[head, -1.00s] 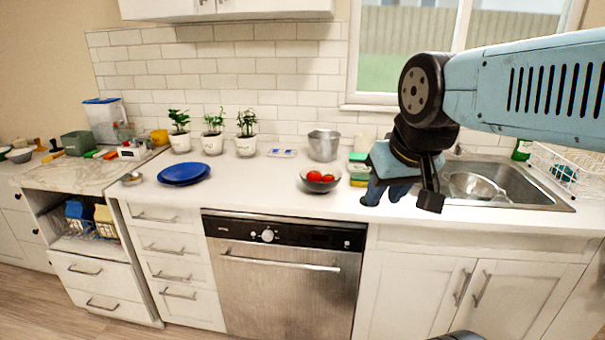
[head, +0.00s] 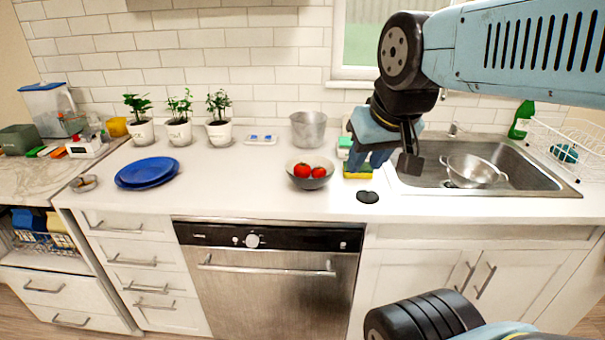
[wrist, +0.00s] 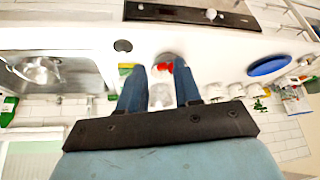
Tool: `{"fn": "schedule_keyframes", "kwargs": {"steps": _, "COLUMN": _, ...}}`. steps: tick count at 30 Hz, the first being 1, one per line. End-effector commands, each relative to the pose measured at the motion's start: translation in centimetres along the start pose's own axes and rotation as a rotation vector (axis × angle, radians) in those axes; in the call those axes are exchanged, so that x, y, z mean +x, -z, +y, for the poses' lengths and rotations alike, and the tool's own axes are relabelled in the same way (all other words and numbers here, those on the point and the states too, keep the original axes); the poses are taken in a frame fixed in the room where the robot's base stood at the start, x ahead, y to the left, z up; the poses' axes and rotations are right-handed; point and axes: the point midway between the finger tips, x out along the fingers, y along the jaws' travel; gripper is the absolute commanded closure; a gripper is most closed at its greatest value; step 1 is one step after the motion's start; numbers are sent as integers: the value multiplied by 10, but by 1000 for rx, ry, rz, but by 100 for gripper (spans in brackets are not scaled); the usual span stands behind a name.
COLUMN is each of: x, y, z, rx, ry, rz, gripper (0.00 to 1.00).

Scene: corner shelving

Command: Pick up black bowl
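The bowl (head: 310,183) is dark outside with a greyish inside, and stands upright on the white counter near its front edge. It holds red tomatoes (head: 302,171). My gripper (head: 366,164) is above the counter, to the right of the bowl in the head view and apart from it. In the wrist view my gripper (wrist: 158,66) shows two blue fingers spread apart with nothing held between them. The bowl (wrist: 168,57) shows there beyond the fingertips, nearer the right finger and partly hidden by it.
A metal pot (head: 308,131) stands behind the bowl. A sponge (head: 357,174) and a flat dark disc (head: 367,196) are to its right, near the sink (head: 520,180) with a colander (head: 472,171). Blue plates (head: 147,172) lie left. The counter between plates and bowl is clear.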

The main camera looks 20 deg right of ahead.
Motion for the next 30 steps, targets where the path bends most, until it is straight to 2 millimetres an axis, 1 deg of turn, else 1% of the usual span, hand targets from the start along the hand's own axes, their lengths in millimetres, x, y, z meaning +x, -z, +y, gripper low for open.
{"fn": "schedule_keyframes", "kwargs": {"steps": 5, "x": 6, "y": 12, "z": -1, "rx": -51, "ry": -21, "rz": -26, "gripper": 67}}
{"fn": "schedule_keyframes", "kwargs": {"steps": 8, "x": 16, "y": 28, "z": -3, "rx": -116, "ry": -50, "rz": -59, "gripper": 67}}
{"fn": "schedule_keyframes", "kwargs": {"steps": 14, "x": 46, "y": 68, "z": -13, "rx": -301, "ry": -122, "rz": -128, "gripper": 67}}
{"fn": "schedule_keyframes", "kwargs": {"steps": 20, "x": 82, "y": 108, "z": -32, "rx": -496, "ry": -185, "rz": -183, "gripper": 67}}
{"fn": "schedule_keyframes", "kwargs": {"steps": 24, "x": 111, "y": 132, "z": -51, "rx": -637, "ry": -225, "rz": -212, "gripper": 67}}
{"fn": "schedule_keyframes", "kwargs": {"steps": 30, "x": 146, "y": 157, "z": -78, "rx": -797, "ry": -267, "rz": -237, "gripper": 67}}
